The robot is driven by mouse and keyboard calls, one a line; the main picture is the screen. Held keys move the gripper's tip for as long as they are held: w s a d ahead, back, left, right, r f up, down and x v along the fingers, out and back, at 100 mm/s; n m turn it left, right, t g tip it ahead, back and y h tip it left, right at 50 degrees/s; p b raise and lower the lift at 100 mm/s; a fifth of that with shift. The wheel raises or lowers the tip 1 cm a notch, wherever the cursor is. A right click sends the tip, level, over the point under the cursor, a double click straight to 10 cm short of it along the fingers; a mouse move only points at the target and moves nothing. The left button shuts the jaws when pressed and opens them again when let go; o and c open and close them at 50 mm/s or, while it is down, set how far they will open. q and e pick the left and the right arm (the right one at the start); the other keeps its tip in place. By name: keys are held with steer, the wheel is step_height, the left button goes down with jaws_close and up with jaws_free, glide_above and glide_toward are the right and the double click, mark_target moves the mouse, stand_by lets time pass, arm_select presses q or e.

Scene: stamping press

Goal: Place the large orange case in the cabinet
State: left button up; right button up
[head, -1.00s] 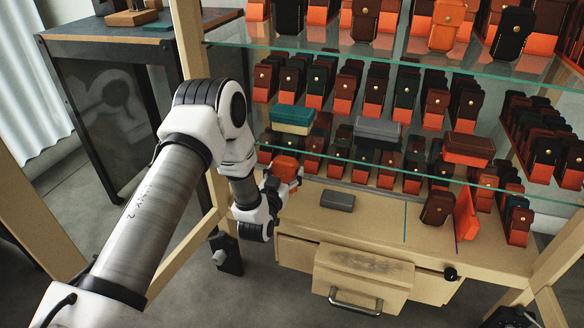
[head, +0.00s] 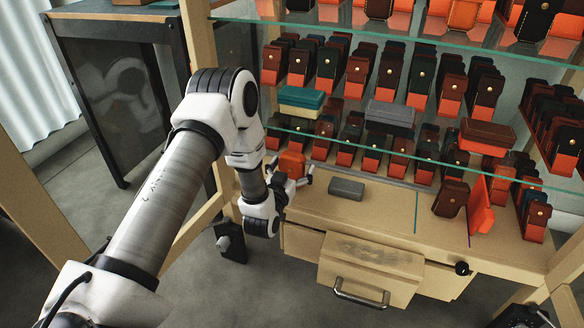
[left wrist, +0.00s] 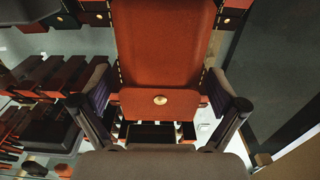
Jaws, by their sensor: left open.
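An orange case (head: 292,163) stands at the left end of the lowest shelf level in the head view. In the left wrist view, an orange-brown case (left wrist: 165,45) with a flap and a brass stud fills the upper middle. My left gripper (head: 292,178) is at this case, its fingers spread. In the left wrist view, my left gripper (left wrist: 160,90) has one finger on each side of the case's lower part. I cannot tell whether the fingers touch it. My right gripper is not in view.
Glass shelves (head: 420,155) hold rows of dark and orange cases. A grey box (head: 346,189) lies on the wooden counter (head: 390,208), right of my gripper. A drawer (head: 370,268) with a metal handle protrudes below. A wooden post (head: 200,40) stands beside my left arm.

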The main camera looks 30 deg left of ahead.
arm_select(q)
steer(key=shift+s+r, duration=0.1)
steer(key=shift+r, duration=0.15)
steer(key=p+v, duration=0.5)
steer(key=v, duration=0.5)
steer(key=s+d+f+m+g+h+b, duration=0.1)
steer(key=s+d+f+g+h+b, duration=0.1)
steer(key=s+d+f+g, duration=0.4)
steer(key=s+d+f+m+g+h+b, duration=0.1)
steer(key=s+d+f+g+h+b, duration=0.2)
steer(key=f, duration=0.6)
steer(key=s+d+f+g, duration=0.1)
steer(key=s+g, duration=0.3)
steer(key=s, duration=0.5)
steer(key=s+d+f+g+p, duration=0.1)
steer(key=s+f+g, duration=0.3)
steer(key=s, duration=0.5)
steer(key=shift+s+d+y, duration=0.3)
steer(key=shift+s, duration=0.05)
